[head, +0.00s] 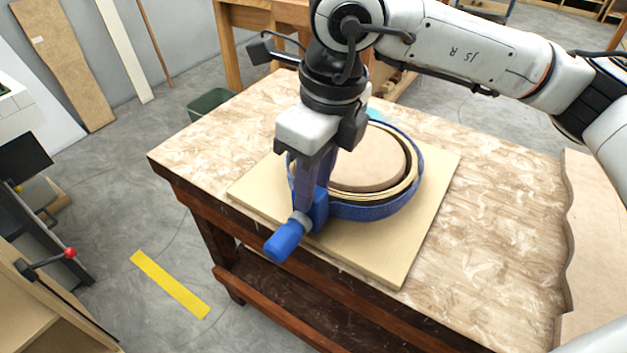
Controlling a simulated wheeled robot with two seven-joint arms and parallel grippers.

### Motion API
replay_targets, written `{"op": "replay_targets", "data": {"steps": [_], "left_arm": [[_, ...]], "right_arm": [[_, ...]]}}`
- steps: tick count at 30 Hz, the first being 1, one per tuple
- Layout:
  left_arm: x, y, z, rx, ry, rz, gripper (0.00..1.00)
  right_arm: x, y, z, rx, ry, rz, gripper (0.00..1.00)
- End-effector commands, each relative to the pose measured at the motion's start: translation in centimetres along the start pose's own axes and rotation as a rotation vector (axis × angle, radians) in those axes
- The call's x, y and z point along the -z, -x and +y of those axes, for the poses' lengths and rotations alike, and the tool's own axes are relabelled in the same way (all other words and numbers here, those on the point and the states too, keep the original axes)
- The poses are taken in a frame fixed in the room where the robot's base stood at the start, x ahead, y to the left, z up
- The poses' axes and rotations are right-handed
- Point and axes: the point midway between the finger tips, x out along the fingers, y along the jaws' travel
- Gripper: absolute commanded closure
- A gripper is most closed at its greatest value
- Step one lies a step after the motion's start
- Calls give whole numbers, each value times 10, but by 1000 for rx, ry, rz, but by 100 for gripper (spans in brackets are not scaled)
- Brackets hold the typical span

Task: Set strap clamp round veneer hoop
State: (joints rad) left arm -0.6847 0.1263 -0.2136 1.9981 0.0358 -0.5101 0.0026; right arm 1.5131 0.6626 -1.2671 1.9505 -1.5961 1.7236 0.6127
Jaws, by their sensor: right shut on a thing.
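The veneer hoop (408,186) is a pale layered ring around a round brown-topped form (368,160) on a light square board (400,245). The blue strap clamp (375,211) runs around the outside of the hoop. Its blue handle (284,241) sticks out at the near left. My right gripper (312,200) reaches down from above at the left side of the hoop and is shut on the strap clamp near its handle. The gripper and wrist hide the hoop's left part and some of its far side. My left gripper is not in view.
The board lies on a workbench (500,200) with a mottled top, clear to the right. A wavy-edged pale panel (595,230) stands at the far right. A green bin (209,102) is behind the bench. A red-knobbed lever (70,253) is at the left.

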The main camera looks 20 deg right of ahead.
Motion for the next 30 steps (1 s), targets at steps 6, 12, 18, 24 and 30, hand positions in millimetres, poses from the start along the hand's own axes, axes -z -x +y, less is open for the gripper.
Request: {"op": "replay_targets", "data": {"steps": [6, 12, 18, 24, 30], "left_arm": [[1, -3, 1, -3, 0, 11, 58], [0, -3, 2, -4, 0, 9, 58], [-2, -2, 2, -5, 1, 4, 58], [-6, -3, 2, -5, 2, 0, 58], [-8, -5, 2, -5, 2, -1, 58]], "right_arm": [[0, -6, 0, 1, 0, -2, 93], [0, -6, 0, 1, 0, -2, 93], [0, -6, 0, 0, 0, -2, 93], [1, -7, 0, 0, 0, -2, 93], [1, -8, 0, 1, 0, -1, 93]]}}
